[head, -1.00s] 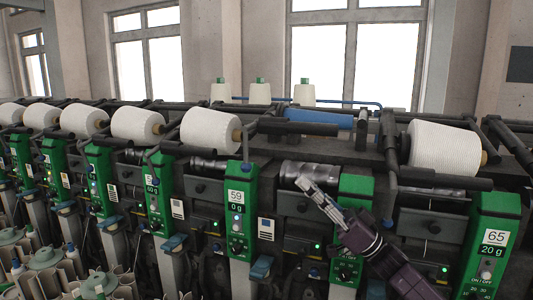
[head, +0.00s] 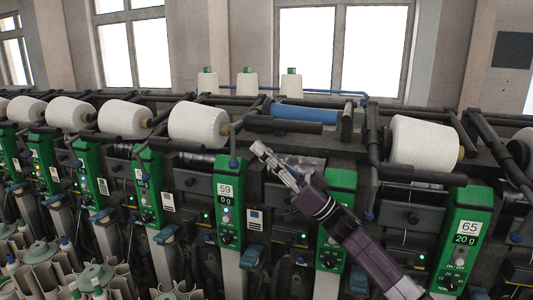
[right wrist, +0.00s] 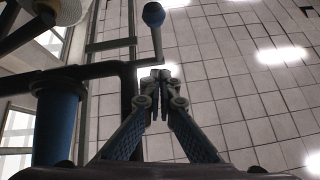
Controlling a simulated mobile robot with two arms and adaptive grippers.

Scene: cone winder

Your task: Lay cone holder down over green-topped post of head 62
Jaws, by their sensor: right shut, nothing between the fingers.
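The cone holder of head 62 appears as a dark arm with a bare blue tube (head: 305,113) in the head view, lying behind the green-topped post (head: 341,179) of the middle head. That post's number is hidden by my right arm. My right gripper (head: 259,149) is shut and empty, left of the post's top and in front of and below the blue tube. In the right wrist view the shut fingertips (right wrist: 160,73) are just below a grey lever with a blue knob (right wrist: 153,14); contact cannot be told. A blue tube (right wrist: 58,122) stands left of them. My left gripper is out of view.
Head 59 (head: 226,190) is to the left and head 65 (head: 467,230) to the right, each with a white cone nearby. Dark holder arms and rails run along the machine. Several white cones (head: 247,84) stand behind. Open space shows above the machine.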

